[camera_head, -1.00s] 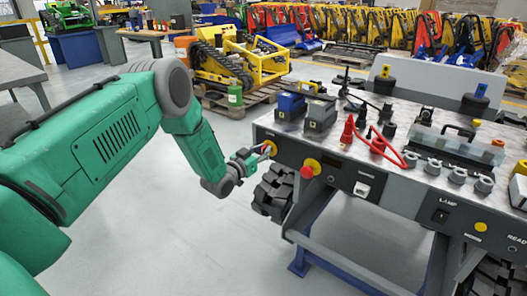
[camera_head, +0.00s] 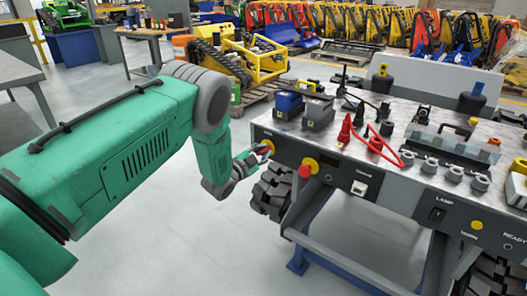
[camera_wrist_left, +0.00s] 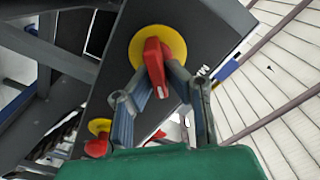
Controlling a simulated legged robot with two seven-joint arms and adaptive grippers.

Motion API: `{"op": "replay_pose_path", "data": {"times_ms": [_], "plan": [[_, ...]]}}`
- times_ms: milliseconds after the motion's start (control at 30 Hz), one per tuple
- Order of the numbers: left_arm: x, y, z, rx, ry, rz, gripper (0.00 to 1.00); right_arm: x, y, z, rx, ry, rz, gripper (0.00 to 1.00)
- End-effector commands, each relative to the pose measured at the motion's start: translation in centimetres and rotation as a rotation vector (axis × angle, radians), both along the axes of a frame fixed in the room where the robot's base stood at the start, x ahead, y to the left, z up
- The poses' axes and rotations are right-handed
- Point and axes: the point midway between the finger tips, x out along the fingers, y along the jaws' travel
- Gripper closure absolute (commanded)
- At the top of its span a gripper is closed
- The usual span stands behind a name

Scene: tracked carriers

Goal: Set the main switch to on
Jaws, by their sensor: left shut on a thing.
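The main switch has a red handle on a round yellow plate (camera_head: 268,146), at the left end of the grey carrier's front panel. It also shows large in the wrist view, where the red handle (camera_wrist_left: 158,66) stands out from the yellow disc (camera_wrist_left: 137,38). My left gripper (camera_head: 257,156) is at the switch, its two fingers shut on the red handle from either side. In the head view the fingers and hand partly cover the switch. The switch's label is mostly hidden, so I cannot read its setting. My right gripper is not in view.
A red push button (camera_head: 305,170) on a yellow base sits on the panel right of the switch. Batteries (camera_head: 288,106), red cables (camera_head: 384,150) and connectors crowd the carrier's top. A black track (camera_head: 271,190) lies below the switch. The floor in front is clear.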

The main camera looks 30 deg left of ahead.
Motion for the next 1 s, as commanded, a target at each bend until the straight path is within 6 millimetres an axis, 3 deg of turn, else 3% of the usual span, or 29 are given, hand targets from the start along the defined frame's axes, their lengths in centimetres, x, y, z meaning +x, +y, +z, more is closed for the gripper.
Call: {"op": "replay_pose_path", "data": {"times_ms": [33, 600, 1000], "plan": [[-0.3, -0.1, -0.7, 0.047, 0.012, 0.0, 1.0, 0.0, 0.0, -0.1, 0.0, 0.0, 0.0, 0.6], [-0.4, -0.3, -1.4, 0.55, -0.026, -0.002, 1.0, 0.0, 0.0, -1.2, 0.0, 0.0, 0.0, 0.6], [-0.5, -0.3, -1.7, 0.733, -0.038, -0.002, 1.0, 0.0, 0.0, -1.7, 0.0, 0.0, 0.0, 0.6]]}}
